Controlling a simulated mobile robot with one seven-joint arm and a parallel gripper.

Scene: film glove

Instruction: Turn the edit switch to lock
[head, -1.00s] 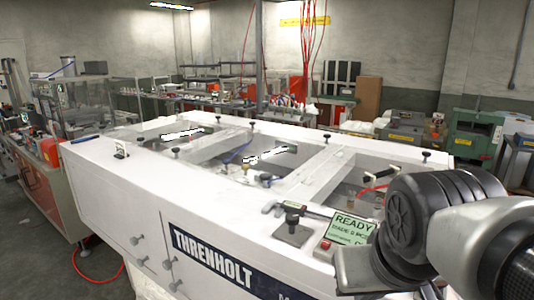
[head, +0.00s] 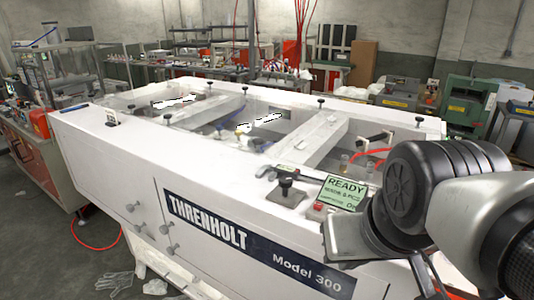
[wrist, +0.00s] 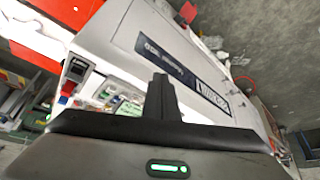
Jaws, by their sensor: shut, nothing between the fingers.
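A black knob (head: 286,188) on a small grey plate stands on the machine's white top, left of the READY screen. It may be the edit switch, but I can read no label or position on it. What looks like the same knob shows at the left in the wrist view (wrist: 77,67), beside a red button (wrist: 68,88). My gripper (wrist: 161,80) is shut and empty in the middle of the wrist view, apart from the knob and to its right. In the head view my arm fills the right side, and the gripper's fingertips cannot be made out.
The green READY screen (head: 343,191) and a red button (head: 318,210) sit right of the knob, close to my arm. The white THRENHOLT machine (head: 130,165) fills the middle, with open bays on top. A pale glove (head: 118,283) lies on the floor at lower left.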

